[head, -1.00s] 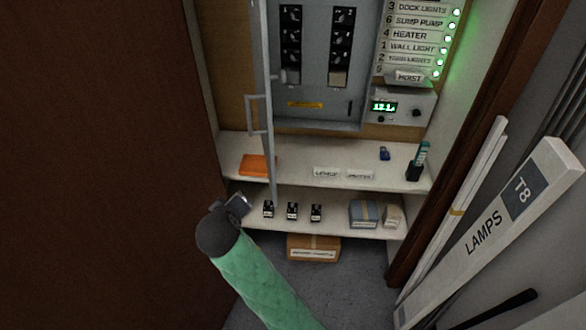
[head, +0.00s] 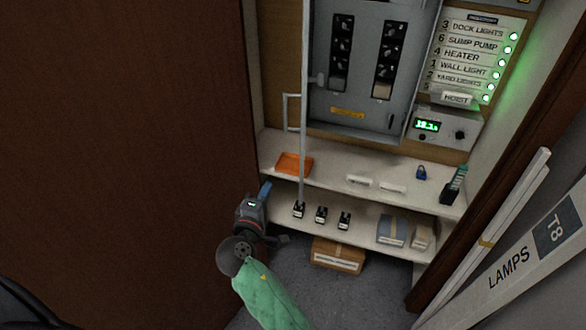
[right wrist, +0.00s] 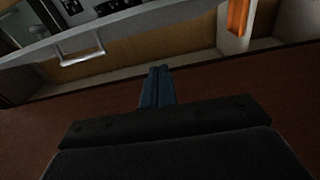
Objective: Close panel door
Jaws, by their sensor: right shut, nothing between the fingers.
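The grey panel door (head: 304,100) stands open from the left side of the breaker panel (head: 362,70) and shows nearly edge-on in the head view. Its bracket handle (head: 291,112) sticks out to the left; door (right wrist: 150,30) and handle (right wrist: 82,52) also show in the right wrist view. My right gripper (head: 266,189) is below and left of the handle, apart from it, in front of the lower shelf's left end. Its blue fingers (right wrist: 158,86) are together and empty. My left gripper is out of view.
The shelves under the panel hold an orange tray (head: 294,163), several small black blocks (head: 321,214) and boxes (head: 392,231). A cardboard box (head: 338,256) is on the floor. A brown surface (head: 120,130) fills the left. A lamps carton (head: 530,262) leans at right.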

